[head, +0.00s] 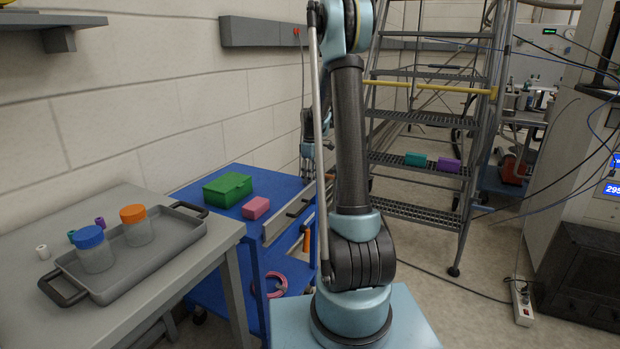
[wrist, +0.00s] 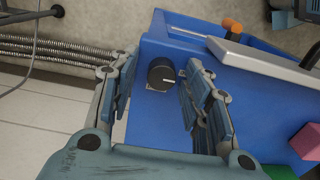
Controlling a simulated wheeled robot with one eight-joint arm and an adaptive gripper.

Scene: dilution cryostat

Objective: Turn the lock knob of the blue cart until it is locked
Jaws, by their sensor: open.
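The blue cart (head: 232,168) stands left of centre in the head view, partly behind my arm. In the wrist view, its blue panel (wrist: 240,110) fills the middle. The black round lock knob (wrist: 161,74) sits on this panel, with a white pointer mark toward the right of the picture. My gripper (wrist: 158,80) is open, and its two fingers appear on either side of the knob. I cannot tell whether a finger touches it. The knob is not visible in the head view.
On the cart are a green box (head: 227,189) and a pink block (head: 256,207). A grey table (head: 205,268) with a tray of jars stands to the left. A stepladder (head: 420,165) stands behind at right. A metal rail (wrist: 262,60) lies near my right finger.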

